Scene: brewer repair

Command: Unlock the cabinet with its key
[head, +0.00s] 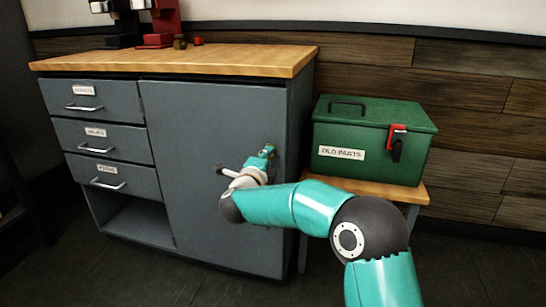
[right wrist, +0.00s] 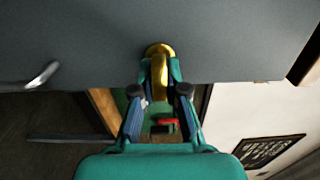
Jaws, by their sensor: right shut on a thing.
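The grey cabinet's large door (head: 190,140) is closed and flush with its frame. A silver handle (head: 229,171) sits on it toward the right. My right gripper (head: 267,151) is at the door's right side, just right of the handle. In the right wrist view my right gripper (right wrist: 160,76) is shut on the brass key (right wrist: 159,66), which points at the round brass lock (right wrist: 160,49) on the door face. The key meets the lock; how deep it sits is hidden. My left gripper is not in view.
A green toolbox (head: 370,135) labelled "OLD PARTS" stands on a low wooden stand (head: 424,192) right of the cabinet. Three drawers (head: 92,102) are closed at left. Red and black machines stand on the wooden worktop (head: 230,58). The floor in front is clear.

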